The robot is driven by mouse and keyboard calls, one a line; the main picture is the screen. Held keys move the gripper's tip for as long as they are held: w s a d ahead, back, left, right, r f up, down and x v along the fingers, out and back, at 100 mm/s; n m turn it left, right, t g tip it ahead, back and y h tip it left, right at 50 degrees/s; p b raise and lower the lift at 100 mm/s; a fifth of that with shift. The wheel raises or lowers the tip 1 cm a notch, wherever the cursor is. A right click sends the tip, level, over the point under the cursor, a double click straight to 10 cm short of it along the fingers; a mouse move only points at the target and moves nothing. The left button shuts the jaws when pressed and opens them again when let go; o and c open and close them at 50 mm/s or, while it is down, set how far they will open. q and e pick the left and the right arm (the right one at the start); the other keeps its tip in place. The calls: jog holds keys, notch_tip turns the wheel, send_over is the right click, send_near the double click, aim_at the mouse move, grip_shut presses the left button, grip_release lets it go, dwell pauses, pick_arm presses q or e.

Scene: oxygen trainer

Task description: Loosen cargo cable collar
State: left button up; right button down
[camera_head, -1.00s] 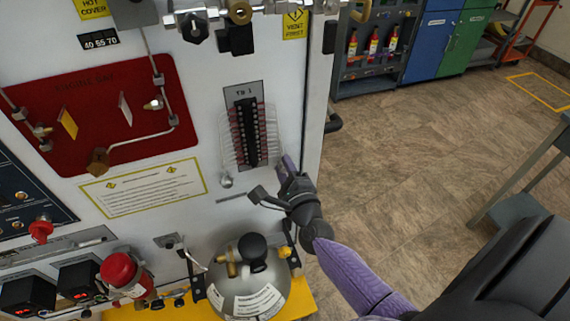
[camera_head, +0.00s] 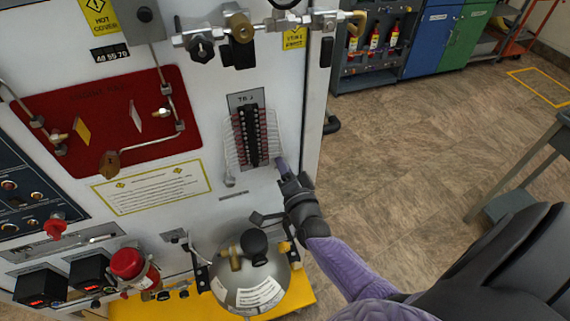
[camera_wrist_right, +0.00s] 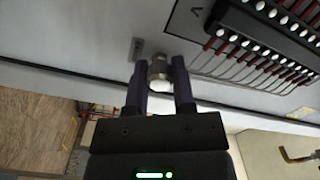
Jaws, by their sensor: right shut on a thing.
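My right gripper (camera_head: 281,168) is at the white panel, right of and just below the terminal block (camera_head: 254,136). In the right wrist view its two dark purple fingers (camera_wrist_right: 160,75) are shut on a small silver collar (camera_wrist_right: 158,68), one finger on each side. The collar stands out from the panel, beside a small grey label plate (camera_wrist_right: 136,48). In the head view the gripper hides the collar. My left gripper is not in view.
A silver gas bottle (camera_head: 252,275) with a black knob stands below my right wrist. A brass valve and pipe (camera_head: 240,28) cross the top of the panel. The red panel (camera_head: 105,115) is at the left. Open floor (camera_head: 410,140) lies to the right.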

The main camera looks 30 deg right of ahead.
jog(key=shift+n+p, duration=0.4)
jog(key=shift+n, duration=1.3)
jog(key=shift+f, duration=0.1)
jog(key=shift+c, duration=2.3)
grip_release()
jog(key=p+v, duration=0.2)
jog(key=v, duration=0.8)
